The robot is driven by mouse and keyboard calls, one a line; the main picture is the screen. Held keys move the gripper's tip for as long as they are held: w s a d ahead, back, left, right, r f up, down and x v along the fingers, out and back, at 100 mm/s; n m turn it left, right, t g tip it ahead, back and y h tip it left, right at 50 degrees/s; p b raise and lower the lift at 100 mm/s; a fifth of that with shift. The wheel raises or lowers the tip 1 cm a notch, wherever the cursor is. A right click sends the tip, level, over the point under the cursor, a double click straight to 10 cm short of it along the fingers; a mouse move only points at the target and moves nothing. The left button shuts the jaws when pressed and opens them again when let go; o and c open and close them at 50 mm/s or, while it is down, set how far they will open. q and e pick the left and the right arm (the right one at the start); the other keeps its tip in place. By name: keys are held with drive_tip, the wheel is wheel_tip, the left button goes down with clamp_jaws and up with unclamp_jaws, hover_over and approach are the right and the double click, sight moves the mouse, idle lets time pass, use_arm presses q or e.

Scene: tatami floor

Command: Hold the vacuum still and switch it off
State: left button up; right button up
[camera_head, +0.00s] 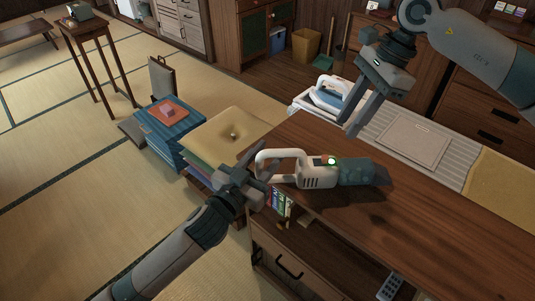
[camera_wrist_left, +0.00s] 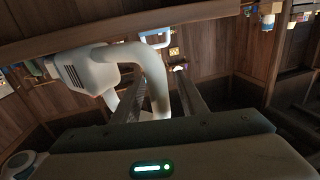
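The handheld vacuum (camera_head: 315,171) lies on the wooden table, its white looped handle to the left and its dark grey-blue bin to the right. A green light (camera_head: 332,161) glows on top of its body. My left gripper (camera_head: 256,180) is at the handle's left end. In the left wrist view, the handle (camera_wrist_left: 158,75) passes between its two fingers (camera_wrist_left: 170,90), with a gap to the right finger, so it looks open around the handle. My right gripper (camera_head: 350,127) is open and empty, above the table's far edge beyond the vacuum, pointing down.
An iron (camera_head: 336,93) and a flat board (camera_head: 413,140) lie on the striped surface behind the table. The table's right part is clear.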

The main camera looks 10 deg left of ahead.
use_arm(q)
clamp_jaws()
use_arm(e)
drive_tip(key=shift+o, duration=0.2)
wheel_tip(320, 180, up, 3)
drive_tip(key=m+t+h, duration=0.1)
drive_tip(key=m+h, duration=0.1)
drive_tip(key=h, duration=0.2)
hover_over(326, 156)
drive_tip(key=shift+s+a, duration=0.1)
drive_tip(key=shift+f, duration=0.25)
wheel_tip(326, 156, down, 12)
drive_tip(key=shift+r, duration=0.15)
drive_tip(key=shift+c, duration=0.6)
